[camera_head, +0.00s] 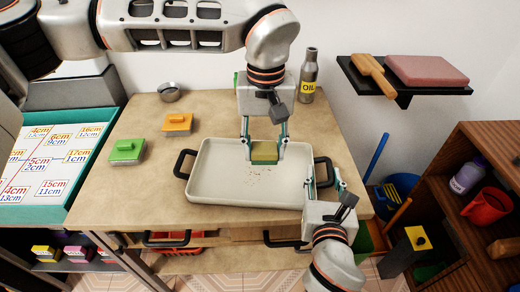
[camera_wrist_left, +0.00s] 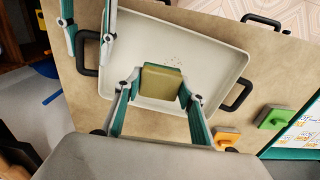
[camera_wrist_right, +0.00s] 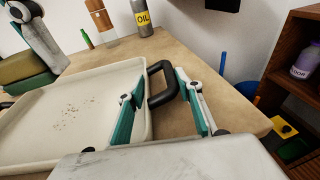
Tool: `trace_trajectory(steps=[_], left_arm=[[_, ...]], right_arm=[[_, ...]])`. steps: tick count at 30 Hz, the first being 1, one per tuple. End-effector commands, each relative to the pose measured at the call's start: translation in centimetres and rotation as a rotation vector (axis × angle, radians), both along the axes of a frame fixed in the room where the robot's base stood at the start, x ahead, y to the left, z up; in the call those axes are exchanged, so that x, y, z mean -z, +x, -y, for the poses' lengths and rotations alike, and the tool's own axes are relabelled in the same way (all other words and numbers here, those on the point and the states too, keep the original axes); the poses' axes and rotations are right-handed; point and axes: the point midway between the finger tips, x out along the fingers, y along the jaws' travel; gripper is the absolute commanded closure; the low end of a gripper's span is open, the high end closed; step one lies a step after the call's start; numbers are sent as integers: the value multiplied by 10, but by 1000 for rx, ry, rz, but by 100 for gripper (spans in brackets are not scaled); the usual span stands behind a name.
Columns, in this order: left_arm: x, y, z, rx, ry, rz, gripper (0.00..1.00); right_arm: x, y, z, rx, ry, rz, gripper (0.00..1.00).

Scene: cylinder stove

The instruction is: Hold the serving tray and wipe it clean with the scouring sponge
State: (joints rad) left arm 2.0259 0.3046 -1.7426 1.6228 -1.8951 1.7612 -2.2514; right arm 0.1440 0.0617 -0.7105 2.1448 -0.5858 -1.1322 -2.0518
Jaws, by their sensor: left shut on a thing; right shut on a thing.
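The pale serving tray (camera_head: 215,165) with black side handles lies on the wooden table, and it shows in the left wrist view (camera_wrist_left: 222,55). Brown crumbs (camera_head: 257,172) are scattered on its middle. My left gripper (camera_head: 264,146) is shut on the yellow-green scouring sponge (camera_head: 265,156), seen between its fingers in the left wrist view (camera_wrist_left: 161,84). The sponge is over the tray's far part, by the crumbs; I cannot tell whether it touches the surface. My right gripper (camera_head: 325,184) is shut on the tray at its right handle (camera_wrist_right: 163,84), one finger on the tray's inner side.
A green block (camera_head: 127,150), an orange block (camera_head: 178,123) and a small metal bowl (camera_head: 169,93) stand on the table's left. An oil bottle (camera_head: 308,75) stands at the back right. A wall shelf (camera_head: 403,98) and a brown rack (camera_head: 462,195) are to the right.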

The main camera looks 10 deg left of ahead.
Motion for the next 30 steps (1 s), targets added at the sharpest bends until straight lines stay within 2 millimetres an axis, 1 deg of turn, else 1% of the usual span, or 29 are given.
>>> trace_trajectory(steps=[23,25,27,30], left_arm=[[67,0,0,0,0,-2,78],[77,-1,0,0,0,-3,78],[75,8,0,-3,-1,1,78],[78,17,-1,-3,0,0,78]], right_arm=[[1,0,0,1,-2,-1,94],[1,0,0,1,-2,-1,94],[1,0,0,1,-2,-1,94],[1,0,0,1,-2,-1,94]])
